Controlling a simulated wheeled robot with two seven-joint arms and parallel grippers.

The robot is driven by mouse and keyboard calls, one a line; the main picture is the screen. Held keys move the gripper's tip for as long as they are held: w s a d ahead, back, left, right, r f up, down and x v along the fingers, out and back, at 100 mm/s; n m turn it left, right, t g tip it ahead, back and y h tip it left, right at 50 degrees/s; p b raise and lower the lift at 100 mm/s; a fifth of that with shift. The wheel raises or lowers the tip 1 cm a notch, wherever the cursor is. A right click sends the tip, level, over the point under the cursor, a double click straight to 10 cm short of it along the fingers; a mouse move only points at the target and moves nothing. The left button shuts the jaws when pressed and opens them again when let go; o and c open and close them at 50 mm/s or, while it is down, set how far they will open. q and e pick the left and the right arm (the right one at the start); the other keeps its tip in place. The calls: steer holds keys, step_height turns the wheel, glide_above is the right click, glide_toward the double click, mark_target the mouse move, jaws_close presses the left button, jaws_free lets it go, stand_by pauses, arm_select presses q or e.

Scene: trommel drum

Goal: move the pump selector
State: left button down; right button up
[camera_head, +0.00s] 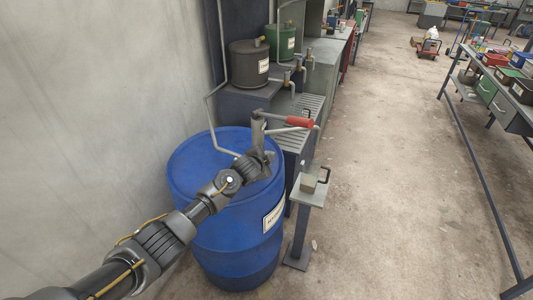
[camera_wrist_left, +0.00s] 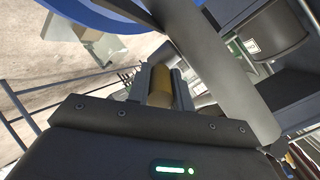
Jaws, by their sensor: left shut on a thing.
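A hand pump (camera_head: 257,130) with a grey body and a red handle grip (camera_head: 300,123) stands on top of a blue drum (camera_head: 225,240). My left gripper (camera_head: 262,155) is at the pump's lower body, above the drum lid. In the left wrist view, the gripper (camera_wrist_left: 160,88) is shut on a brass-coloured cylindrical piece (camera_wrist_left: 160,90), which appears to be the pump selector. The grey pump pipe (camera_wrist_left: 215,70) runs close beside the fingers. In the head view the gripped piece is hidden by the gripper. My right gripper is not in view.
A small stand (camera_head: 309,195) with a pale block stands right of the drum. A bench with a dark canister (camera_head: 249,63) and a green canister (camera_head: 281,41) is behind, along the wall. A shelf table (camera_head: 490,95) is at the right; the floor between is clear.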

arm_select(q)
steer(key=shift+w+r+g+p, duration=0.15)
steer(key=shift+r+g+p, duration=0.15)
steer(key=shift+g+p, duration=0.35)
steer(key=c, duration=1.3)
jaws_free()
steer(key=shift+o, duration=0.2)
steer(key=v, duration=1)
steer(key=shift+s+r+b, duration=0.25)
steer(key=shift+r+b, duration=0.1)
steer(key=shift+b, duration=0.05)
steer(key=shift+d, duration=0.1)
